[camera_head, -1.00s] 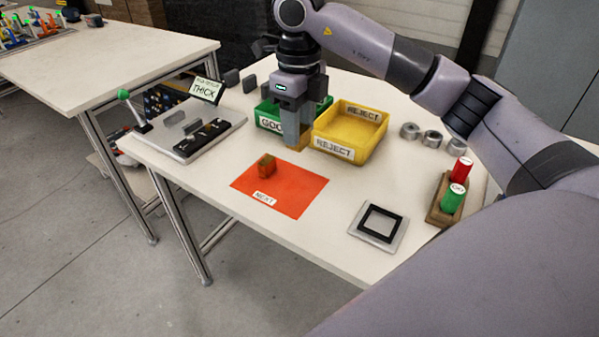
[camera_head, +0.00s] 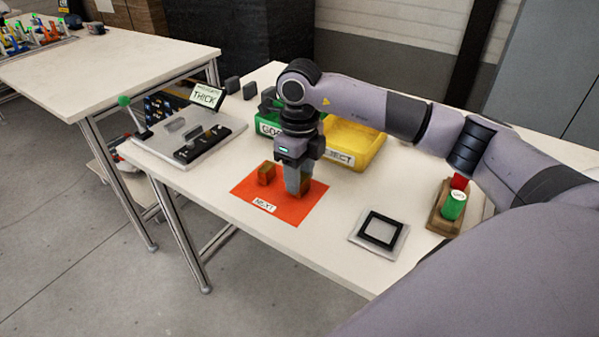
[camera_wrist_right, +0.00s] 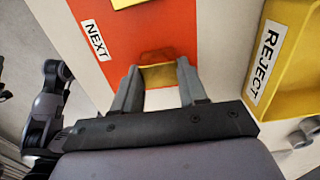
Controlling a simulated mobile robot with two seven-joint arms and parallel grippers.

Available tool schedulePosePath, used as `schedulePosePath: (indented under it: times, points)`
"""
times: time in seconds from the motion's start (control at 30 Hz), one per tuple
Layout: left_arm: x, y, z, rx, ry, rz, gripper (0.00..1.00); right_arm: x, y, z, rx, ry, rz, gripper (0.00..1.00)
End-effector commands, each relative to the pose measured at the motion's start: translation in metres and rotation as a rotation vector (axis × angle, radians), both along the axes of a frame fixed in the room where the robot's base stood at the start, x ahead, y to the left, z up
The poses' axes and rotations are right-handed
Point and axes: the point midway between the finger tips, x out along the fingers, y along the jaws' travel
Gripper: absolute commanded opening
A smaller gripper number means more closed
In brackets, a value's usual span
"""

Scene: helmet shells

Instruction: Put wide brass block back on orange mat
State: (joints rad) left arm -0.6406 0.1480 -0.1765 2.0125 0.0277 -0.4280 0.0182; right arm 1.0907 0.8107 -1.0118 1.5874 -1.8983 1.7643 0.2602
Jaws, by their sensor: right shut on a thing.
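The orange mat (camera_head: 305,211) with a NEXT label lies on the white table. My right gripper (camera_head: 298,188) is over the right part of the mat, pointing down, shut on a brass block (camera_wrist_right: 158,76). In the head view the fingers hide most of this block, and I cannot tell whether it touches the mat. A second brass block (camera_head: 266,174) stands on the mat to the left of the gripper, apart from it. The mat also shows in the right wrist view (camera_wrist_right: 185,35). My left gripper is not in view.
Behind the gripper are a yellow REJECT bin (camera_head: 362,146) and a partly hidden green bin (camera_head: 268,128). A gauge fixture (camera_head: 190,145) with a THICK sign is at left. A black-framed plate (camera_head: 380,229) and a wooden stand (camera_head: 440,222) with red and green pieces are at right.

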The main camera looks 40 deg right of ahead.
Motion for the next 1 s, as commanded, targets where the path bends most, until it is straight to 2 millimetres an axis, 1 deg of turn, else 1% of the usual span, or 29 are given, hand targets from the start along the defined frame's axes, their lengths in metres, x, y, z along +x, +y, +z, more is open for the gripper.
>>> schedulePosePath:
  times: [0.07,0.1,0.17,0.2,0.43,0.57,0.67,1.0]
  points:
    - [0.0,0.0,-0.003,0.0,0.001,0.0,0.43,0.0,0.0,-0.003,0.0,-0.001,0.0,0.0]
    - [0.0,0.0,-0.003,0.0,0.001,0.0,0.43,0.0,0.0,-0.004,0.0,0.0,0.0,0.45]
    - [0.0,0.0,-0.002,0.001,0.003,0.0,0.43,0.0,0.0,-0.003,0.0,0.0,0.0,0.65]
    - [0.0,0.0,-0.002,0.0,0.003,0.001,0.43,0.0,0.0,-0.003,0.0,0.0,0.0,0.68]
    - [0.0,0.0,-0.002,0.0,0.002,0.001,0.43,0.0,0.0,-0.003,0.0,0.0,0.0,0.68]
    - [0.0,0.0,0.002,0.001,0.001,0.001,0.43,0.0,0.0,0.004,0.0,-0.001,0.0,0.68]
    - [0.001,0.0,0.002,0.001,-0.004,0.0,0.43,0.001,0.0,0.017,0.0,-0.005,0.001,0.68]
    - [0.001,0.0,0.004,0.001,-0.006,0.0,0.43,0.001,0.001,0.089,0.001,-0.004,0.0,0.68]
